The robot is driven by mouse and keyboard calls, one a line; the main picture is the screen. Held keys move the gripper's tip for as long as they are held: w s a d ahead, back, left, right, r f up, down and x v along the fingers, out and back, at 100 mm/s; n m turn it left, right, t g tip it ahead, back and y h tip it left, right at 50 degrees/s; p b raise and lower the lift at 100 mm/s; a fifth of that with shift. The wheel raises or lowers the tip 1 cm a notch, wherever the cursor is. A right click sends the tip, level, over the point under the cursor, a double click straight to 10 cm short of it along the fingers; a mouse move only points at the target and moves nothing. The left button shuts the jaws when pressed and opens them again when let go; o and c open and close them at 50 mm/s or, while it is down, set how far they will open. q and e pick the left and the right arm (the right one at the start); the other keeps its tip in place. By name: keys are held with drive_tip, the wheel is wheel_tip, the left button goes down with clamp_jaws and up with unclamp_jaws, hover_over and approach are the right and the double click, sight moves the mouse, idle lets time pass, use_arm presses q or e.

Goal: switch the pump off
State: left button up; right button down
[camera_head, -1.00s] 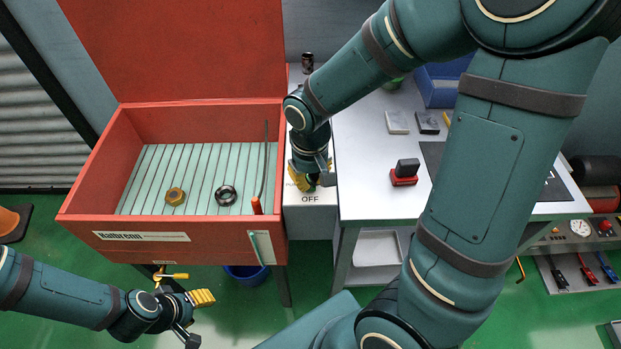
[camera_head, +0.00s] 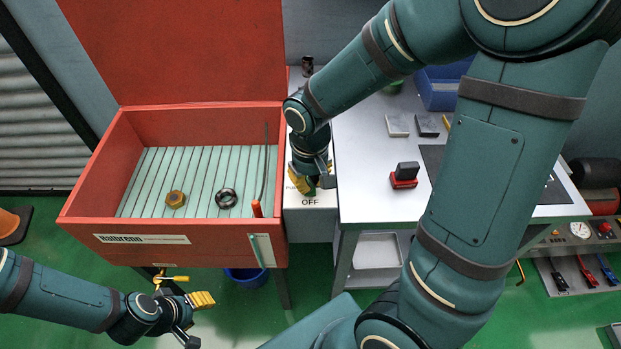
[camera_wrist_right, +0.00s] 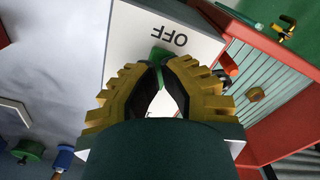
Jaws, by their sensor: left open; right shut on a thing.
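The pump's switch box (camera_head: 310,222) is a white box between the red washer and the white bench, with OFF printed on its near side. A green switch lever (camera_wrist_right: 158,55) shows in the right wrist view beside the OFF lettering. My right gripper (camera_wrist_right: 163,66) is shut on this lever, its yellow fingers hiding most of it. In the head view my right gripper (camera_head: 308,184) is just behind the OFF lettering, partly hidden by my wrist. My left gripper (camera_head: 190,290) is open and empty, in front of the red washer.
A red-based block (camera_head: 405,176) stands on the bench (camera_head: 365,205). A blue bucket (camera_head: 246,277) is on the floor.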

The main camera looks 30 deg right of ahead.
drive_tip(key=shift+r+p, duration=2.2)
drive_tip(key=shift+r, duration=0.8)
drive_tip(key=shift+f, duration=0.1)
